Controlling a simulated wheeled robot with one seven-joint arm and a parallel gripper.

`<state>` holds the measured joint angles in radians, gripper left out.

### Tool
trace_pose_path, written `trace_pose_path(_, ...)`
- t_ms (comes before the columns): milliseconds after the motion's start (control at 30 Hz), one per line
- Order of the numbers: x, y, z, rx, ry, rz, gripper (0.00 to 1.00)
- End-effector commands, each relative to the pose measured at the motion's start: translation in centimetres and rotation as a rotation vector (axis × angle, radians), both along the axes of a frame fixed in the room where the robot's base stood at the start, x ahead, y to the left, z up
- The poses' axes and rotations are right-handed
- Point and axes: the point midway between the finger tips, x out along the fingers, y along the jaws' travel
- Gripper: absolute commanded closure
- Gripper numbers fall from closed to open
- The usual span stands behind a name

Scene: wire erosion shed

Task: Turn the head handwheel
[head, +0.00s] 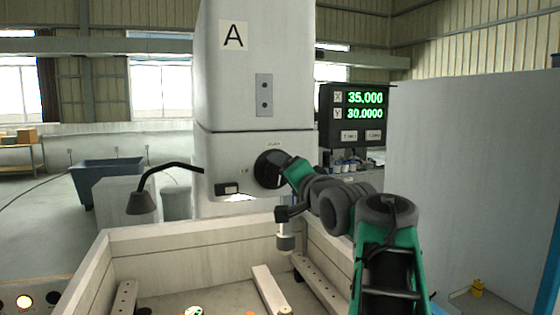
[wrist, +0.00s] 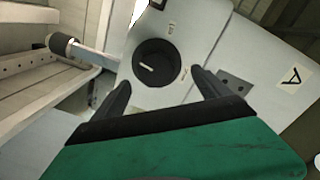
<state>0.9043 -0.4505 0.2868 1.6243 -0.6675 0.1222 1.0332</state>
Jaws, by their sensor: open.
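The head handwheel (wrist: 157,64) is a round black knob with a white pointer line, on the pale face of the machine head. In the head view the handwheel (head: 268,169) is partly covered by my gripper (head: 280,168). In the wrist view my gripper (wrist: 160,88) is open, with one dark finger to the lower left of the handwheel and the other to its right. The fingertips reach toward the knob's lower edge. Whether they touch the machine face I cannot tell.
A black lamp (head: 141,203) on a bent arm stands left of the head. Below is a pale walled tank (head: 180,236) with bars inside. A large grey panel (head: 470,180) stands at the right.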

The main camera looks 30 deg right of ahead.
Motion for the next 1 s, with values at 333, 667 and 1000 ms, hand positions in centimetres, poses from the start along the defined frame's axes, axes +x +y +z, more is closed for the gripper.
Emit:
trace_pose_path(333, 0.2, -0.7, -1.2, -0.866, 0.195, 0.009, 0.13)
trace_pose_path(667, 0.8, -0.9, -0.8, -1.233, 0.281, 0.014, 0.13)
trace_pose_path(1000, 6.6, -2.3, -0.6, -1.230, 0.280, 0.016, 0.13)
